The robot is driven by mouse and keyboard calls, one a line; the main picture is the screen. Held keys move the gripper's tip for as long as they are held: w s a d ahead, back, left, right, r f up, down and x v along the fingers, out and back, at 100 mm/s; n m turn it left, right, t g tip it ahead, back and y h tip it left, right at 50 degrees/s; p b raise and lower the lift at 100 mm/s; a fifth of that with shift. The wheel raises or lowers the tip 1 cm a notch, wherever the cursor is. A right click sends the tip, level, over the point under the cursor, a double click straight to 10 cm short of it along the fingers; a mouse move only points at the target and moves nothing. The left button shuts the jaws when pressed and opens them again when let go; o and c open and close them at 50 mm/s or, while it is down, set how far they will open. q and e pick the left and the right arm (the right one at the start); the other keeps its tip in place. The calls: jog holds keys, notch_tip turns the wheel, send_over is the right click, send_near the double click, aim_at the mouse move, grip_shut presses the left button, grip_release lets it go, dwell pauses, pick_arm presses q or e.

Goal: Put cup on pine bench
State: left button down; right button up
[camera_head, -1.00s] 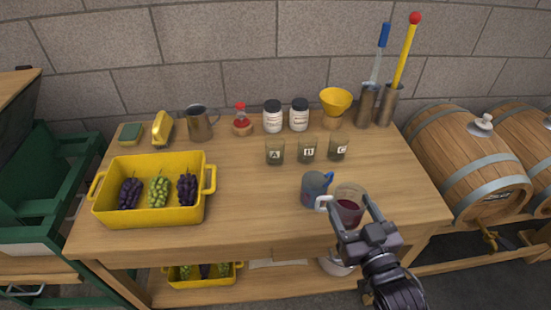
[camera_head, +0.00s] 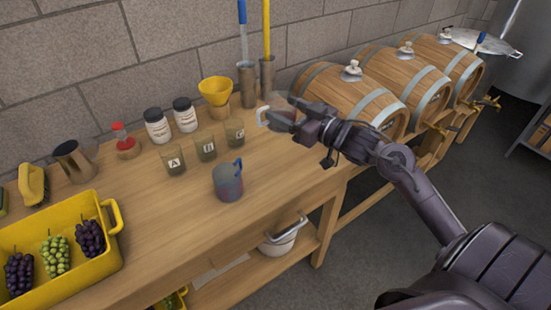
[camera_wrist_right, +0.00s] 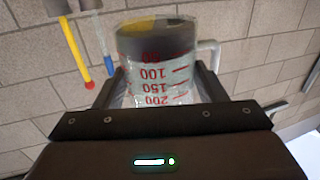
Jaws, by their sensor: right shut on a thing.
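That view is upside down; the cup looks about upright. In the head view the cup appears in front of the bench's right back corner, seemingly raised. The wooden bench (camera_head: 185,222) stands below, pale and flat-topped. A blue-grey mug with a blue handle (camera_head: 228,183) stands on it. My left gripper is not in view.
Labelled glasses (camera_head: 205,147), white jars (camera_head: 157,127) and a yellow funnel (camera_head: 215,91) stand along the bench. Metal holders (camera_head: 247,84) with long-handled tools stand at the back. A yellow grape crate (camera_head: 105,255) is at left, barrels (camera_head: 355,100) at right. Bench top right of the mug is clear.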

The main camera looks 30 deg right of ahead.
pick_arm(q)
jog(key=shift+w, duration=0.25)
pick_arm(e)
jog(key=shift+f, duration=7.95)
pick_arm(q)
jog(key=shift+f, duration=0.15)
pick_arm(e)
jog(key=shift+f, duration=0.1)
jog(key=o, duration=1)
jog(key=shift+o, duration=0.2)
pick_arm(q)
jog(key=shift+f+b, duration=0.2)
jog(key=shift+b, duration=0.15)
pick_arm(e)
jog(key=v, duration=1.2)
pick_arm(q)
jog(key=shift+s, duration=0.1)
